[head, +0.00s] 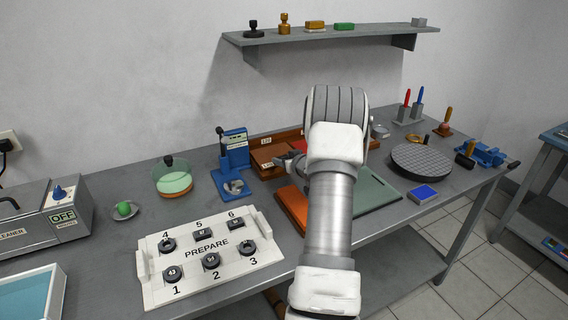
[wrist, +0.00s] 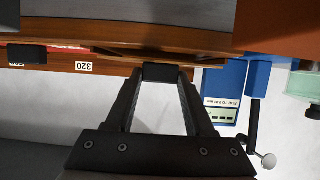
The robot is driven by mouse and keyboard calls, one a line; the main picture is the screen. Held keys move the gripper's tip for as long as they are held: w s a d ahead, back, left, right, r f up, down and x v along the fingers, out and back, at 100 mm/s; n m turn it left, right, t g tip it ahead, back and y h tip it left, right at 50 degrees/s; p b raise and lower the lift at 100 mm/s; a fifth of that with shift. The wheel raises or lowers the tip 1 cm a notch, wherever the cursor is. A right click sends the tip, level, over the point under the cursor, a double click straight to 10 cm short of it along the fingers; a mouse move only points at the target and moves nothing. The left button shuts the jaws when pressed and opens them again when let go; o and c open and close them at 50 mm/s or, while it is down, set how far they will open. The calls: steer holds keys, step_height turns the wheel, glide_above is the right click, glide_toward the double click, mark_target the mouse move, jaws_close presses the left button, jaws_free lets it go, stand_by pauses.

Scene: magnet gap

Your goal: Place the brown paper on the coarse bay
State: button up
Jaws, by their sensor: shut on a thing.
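My gripper (head: 284,159) reaches over the left part of the wooden tray (head: 262,176) in the head view. A "120" label (head: 266,140) marks the left bay, the coarse one. My arm hides much of the tray's right side.
A red sheet (head: 298,146) shows in the bay to the right. An orange-brown board (head: 291,209) and a green mat (head: 372,190) lie in front of the tray. A blue device (head: 229,178) stands close on the left, with a numbered white panel (head: 208,258) nearer.

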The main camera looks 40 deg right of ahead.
steer(key=shift+f, duration=0.4)
steer(key=shift+f, duration=0.1)
steer(key=shift+f, duration=0.15)
steer(key=o, duration=1.3)
steer(key=shift+r, duration=0.35)
steer(key=v, duration=1.2)
steer(key=shift+f+p, duration=0.1)
steer(key=shift+p, duration=0.3)
